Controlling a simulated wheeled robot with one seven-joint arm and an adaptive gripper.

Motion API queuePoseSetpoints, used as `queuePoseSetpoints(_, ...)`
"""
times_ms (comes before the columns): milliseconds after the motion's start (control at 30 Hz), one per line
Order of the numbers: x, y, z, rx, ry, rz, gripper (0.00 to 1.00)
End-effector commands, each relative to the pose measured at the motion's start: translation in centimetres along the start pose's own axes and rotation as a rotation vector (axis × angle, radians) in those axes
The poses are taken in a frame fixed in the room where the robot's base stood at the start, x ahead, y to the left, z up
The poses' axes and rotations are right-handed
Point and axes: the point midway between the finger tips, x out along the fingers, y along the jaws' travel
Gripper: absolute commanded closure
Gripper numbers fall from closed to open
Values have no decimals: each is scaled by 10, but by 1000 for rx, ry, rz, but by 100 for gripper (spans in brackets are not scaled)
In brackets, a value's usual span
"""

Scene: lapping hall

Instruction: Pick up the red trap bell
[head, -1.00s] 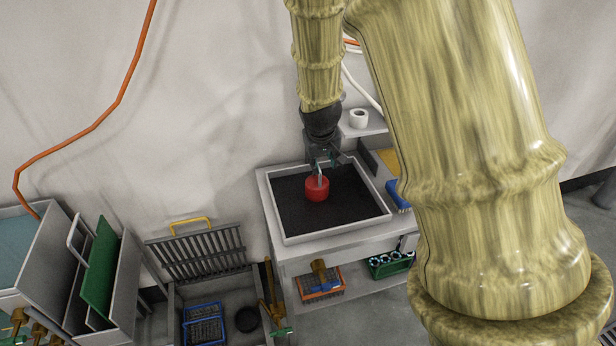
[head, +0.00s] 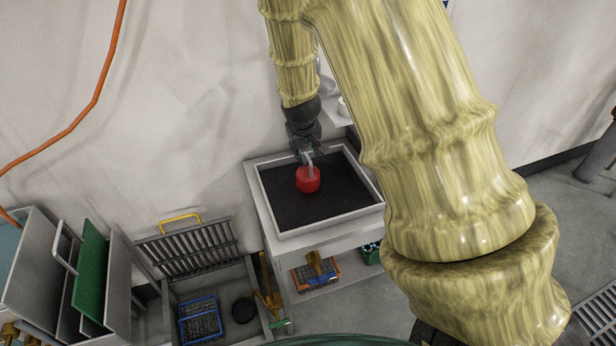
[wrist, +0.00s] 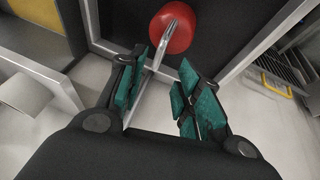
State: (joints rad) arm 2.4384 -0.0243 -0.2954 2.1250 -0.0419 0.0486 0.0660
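The red trap bell (head: 308,180) is a short red cylinder with a grey metal handle on top. It stands on the dark bed of a light-rimmed square tray (head: 283,234). My gripper (head: 307,158) is just above the bell, by its handle. In the wrist view the bell (wrist: 171,32) lies past the fingertips, its handle pointing back toward the gap between them. My gripper (wrist: 160,78) has its teal-padded fingers spread apart. The handle's near end looks close to the left finger; I cannot tell whether they touch.
The tray sits on a pale table with a lower shelf holding an orange-rimmed basket (head: 316,274). At left are a sink with a slatted rack (head: 190,250), a blue basket (head: 200,320) and a green board (head: 89,272) in a holder. A wall stands close behind.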

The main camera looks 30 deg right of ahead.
Motion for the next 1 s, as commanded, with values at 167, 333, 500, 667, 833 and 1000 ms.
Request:
queuePoseSetpoints(167, 4, 2, 0, 1, -1, 1, 66)
queuePoseSetpoints(333, 17, 3, 0, 1, -1, 0, 66)
queuePoseSetpoints(500, 32, 5, 1, 1, -1, 0, 66)
queuePoseSetpoints(667, 46, 5, 1, 0, -2, 0, 66)
queuePoseSetpoints(833, 53, 4, 1, 0, 1, 0, 66)
queuePoseSetpoints(1000, 54, 4, 1, 1, 1, 0, 66)
